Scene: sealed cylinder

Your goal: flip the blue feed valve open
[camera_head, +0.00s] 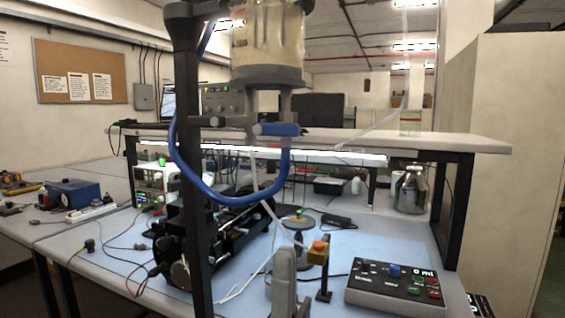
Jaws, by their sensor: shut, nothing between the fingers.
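The clear cylinder (268,45) with pale contents hangs at the top centre, on a black post. Below its dark base is the blue feed valve handle (278,129), a short lever lying about level across the vertical pipework. My gripper (284,254) is at the bottom centre, grey and pointing up. It is shut and empty, well below the valve and apart from it in the picture. Its lower part is cut off by the frame edge.
A blue hose (236,200) loops below the valve to the black post (188,150). An emergency-stop button (318,248) stands right of my gripper. A control box (395,288) lies at the lower right. A raised shelf (440,142) crosses behind.

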